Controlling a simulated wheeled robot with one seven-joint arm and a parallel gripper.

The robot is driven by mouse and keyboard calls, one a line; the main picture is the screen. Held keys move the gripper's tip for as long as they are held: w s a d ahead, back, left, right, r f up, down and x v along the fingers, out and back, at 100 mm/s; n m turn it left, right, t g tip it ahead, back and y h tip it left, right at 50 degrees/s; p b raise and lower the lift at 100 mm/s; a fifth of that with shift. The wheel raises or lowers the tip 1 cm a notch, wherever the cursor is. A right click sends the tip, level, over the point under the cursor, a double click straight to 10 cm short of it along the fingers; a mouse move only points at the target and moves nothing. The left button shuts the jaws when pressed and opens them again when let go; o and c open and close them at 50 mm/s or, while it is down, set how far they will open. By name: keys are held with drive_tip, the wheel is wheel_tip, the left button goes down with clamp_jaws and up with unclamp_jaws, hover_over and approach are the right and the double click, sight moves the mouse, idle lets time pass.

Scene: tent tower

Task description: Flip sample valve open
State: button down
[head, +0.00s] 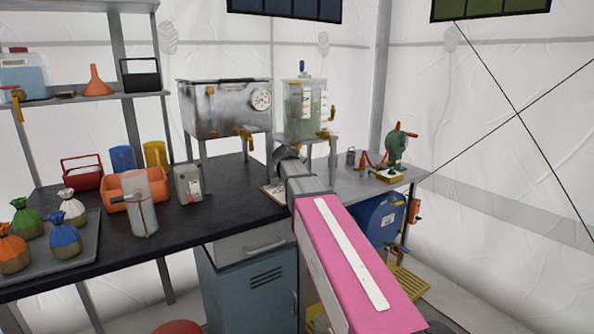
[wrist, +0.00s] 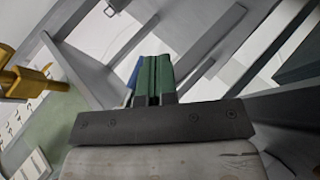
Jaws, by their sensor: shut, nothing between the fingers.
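Several brass valves show, and I cannot tell by label which is the sample valve. One brass valve (head: 323,135) is low on the front of the green-tinted clear tank (head: 300,110). Another brass valve (head: 246,135) is on the front of the metal tank (head: 220,108). In the wrist view a brass valve (wrist: 30,82) is at the left edge, beside a pale green wall with white labels. My gripper (wrist: 152,78) is shut and empty, to the right of that valve and apart from it. In the head view my arm reaches below the green-tinted tank; the fingertips are hard to make out.
Grey stand legs and bars (wrist: 195,70) surround my gripper closely. A clipboard (head: 272,192) lies on the bench near my arm. A green device with a red handle (head: 397,145) stands right. A clear cylinder (head: 140,205) and tied bags (head: 65,238) are left.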

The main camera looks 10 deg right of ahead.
drive_tip(key=shift+w+d+n+t+h, duration=0.2)
drive_tip(key=shift+d+n+t+h, duration=0.05)
drive_tip(key=shift+d+t+h, duration=0.25)
drive_tip(key=shift+w+d+n+t+h, duration=0.2)
drive_tip(key=shift+d+n+t+h, duration=0.15)
drive_tip(key=shift+h, duration=0.25)
drive_tip(key=shift+w+d+r, duration=0.15)
drive_tip(key=shift+d+r, duration=0.05)
drive_tip(key=shift+d, duration=0.25)
drive_tip(key=shift+w+d+r+t+h, duration=0.2)
drive_tip(key=shift+d+r+t+h, duration=0.15)
drive_tip(key=shift+d+h, duration=0.15)
drive_tip(key=shift+d, duration=0.1)
drive_tip(key=shift+w+d+r+n+t+h, duration=0.1)
drive_tip(key=shift+d+r+n+t+h, duration=0.05)
drive_tip(key=shift+n+t+h, duration=0.2)
drive_tip(key=shift+r, duration=0.1)
